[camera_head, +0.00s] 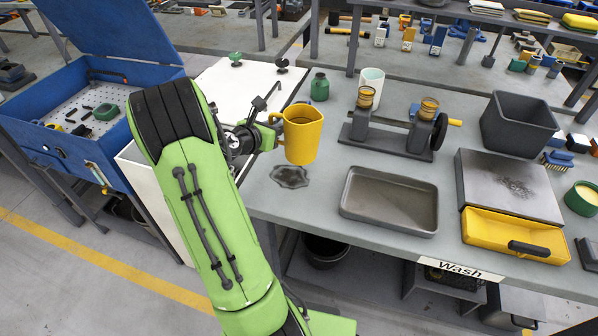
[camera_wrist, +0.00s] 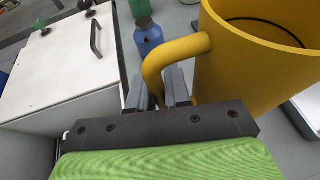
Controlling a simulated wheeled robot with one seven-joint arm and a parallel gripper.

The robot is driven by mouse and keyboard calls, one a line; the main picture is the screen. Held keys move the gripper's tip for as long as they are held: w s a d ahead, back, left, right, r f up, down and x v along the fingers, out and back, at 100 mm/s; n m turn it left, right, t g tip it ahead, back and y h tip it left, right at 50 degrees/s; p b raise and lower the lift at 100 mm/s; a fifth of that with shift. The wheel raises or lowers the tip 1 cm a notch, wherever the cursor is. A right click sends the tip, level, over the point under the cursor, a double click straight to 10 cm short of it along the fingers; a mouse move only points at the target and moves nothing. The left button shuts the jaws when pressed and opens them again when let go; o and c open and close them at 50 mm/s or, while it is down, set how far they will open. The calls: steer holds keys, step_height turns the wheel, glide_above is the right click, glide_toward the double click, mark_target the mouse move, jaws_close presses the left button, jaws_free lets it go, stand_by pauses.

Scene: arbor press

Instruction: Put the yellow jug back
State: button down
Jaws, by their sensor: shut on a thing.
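The yellow jug (camera_head: 301,137) is upright in the head view, at the left end of the grey workbench (camera_head: 270,205). It appears held above the bench top. In the wrist view the yellow jug (camera_wrist: 250,62) fills the upper right, with its open mouth towards the camera. My gripper (camera_head: 266,133) is at the jug's left side. In the wrist view my gripper (camera_wrist: 160,92) is shut on the jug's curved handle. The inside of the jug shows a dark ring, and its underside is hidden.
A grey tray (camera_head: 388,224), a roller device (camera_head: 396,133), a green bottle (camera_head: 320,87) and a pale cup (camera_head: 371,80) stand nearby. A white cabinet (camera_head: 240,92) and blue box (camera_head: 60,110) are at left.

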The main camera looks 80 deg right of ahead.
step_height(320, 180, down, 8)
steer(key=b, duration=0.2)
steer(key=shift+w+f+b, duration=0.15)
steer(key=shift+f+b, duration=0.1)
steer(key=shift+b, duration=0.05)
steer(key=c, duration=1.1)
jaws_free()
steer(key=shift+r, duration=0.2)
steer(key=p+v, duration=0.1)
steer(key=v, duration=1.1)
steer(key=shift+p, duration=0.3)
